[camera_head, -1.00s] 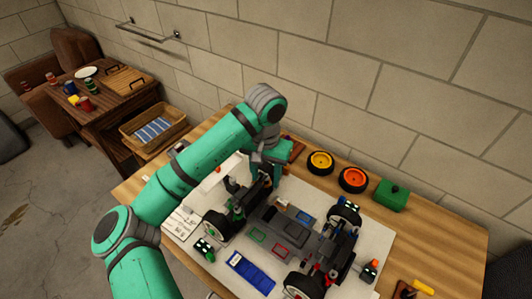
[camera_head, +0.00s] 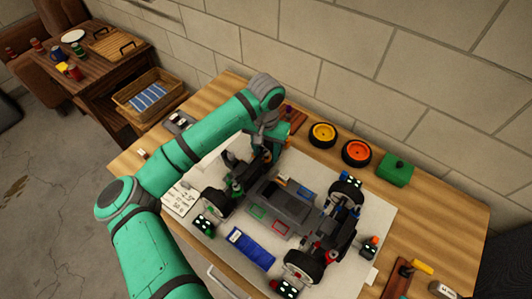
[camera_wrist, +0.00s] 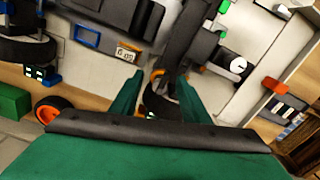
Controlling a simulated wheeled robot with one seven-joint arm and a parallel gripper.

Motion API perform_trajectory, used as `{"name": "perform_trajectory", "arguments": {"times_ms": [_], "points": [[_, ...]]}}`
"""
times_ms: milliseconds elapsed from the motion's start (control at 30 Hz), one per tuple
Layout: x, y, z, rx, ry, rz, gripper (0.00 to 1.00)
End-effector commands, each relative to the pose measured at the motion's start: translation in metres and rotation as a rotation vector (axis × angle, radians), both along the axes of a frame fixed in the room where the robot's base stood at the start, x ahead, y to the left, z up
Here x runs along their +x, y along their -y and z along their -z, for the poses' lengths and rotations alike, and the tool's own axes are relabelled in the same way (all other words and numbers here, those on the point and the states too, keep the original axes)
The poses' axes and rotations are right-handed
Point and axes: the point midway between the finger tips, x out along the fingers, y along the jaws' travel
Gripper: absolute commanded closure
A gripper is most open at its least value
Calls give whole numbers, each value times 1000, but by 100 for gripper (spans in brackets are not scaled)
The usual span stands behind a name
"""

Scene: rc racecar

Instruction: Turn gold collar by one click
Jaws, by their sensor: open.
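The RC car (camera_head: 285,205) stands on a pale mat on the wooden bench. In the head view my gripper (camera_head: 268,148) is at the car's back-left corner, and my arm hides much of its fingers. In the wrist view my gripper (camera_wrist: 160,98) is open, its two green fingers on either side of a dark shock-like part and a dark wheel. A small gold-orange ring, which looks like the gold collar (camera_wrist: 157,74), shows between the fingertips. I cannot tell whether either finger touches it.
A yellow-rimmed wheel (camera_head: 323,134), an orange-rimmed wheel (camera_head: 357,152) and a green box (camera_head: 394,171) stand along the wall side of the bench. A blue tray (camera_head: 250,248) lies at the mat's front. A screwdriver-like tool (camera_head: 405,270) lies at the right.

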Motion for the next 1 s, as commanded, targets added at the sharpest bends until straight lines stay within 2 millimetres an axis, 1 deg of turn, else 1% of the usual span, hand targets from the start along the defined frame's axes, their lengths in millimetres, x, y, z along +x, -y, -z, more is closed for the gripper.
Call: {"name": "perform_trajectory", "arguments": {"times_ms": [100, 167, 467, 567, 600, 633, 667, 867, 1000], "points": [[0, 0, 10, 1, 0, 0, 58], [0, 0, 12, 1, 0, 0, 58], [0, 0, 14, 0, 1, 0, 58], [0, 0, 14, 0, 1, 0, 79], [0, 0, 14, 0, 1, 0, 89], [0, 0, 14, 0, 1, 0, 96], [0, 0, 14, 0, 1, 0, 99], [0, 1, 14, -1, 1, 25, 99], [0, 1, 14, -3, 0, 123, 99]]}}
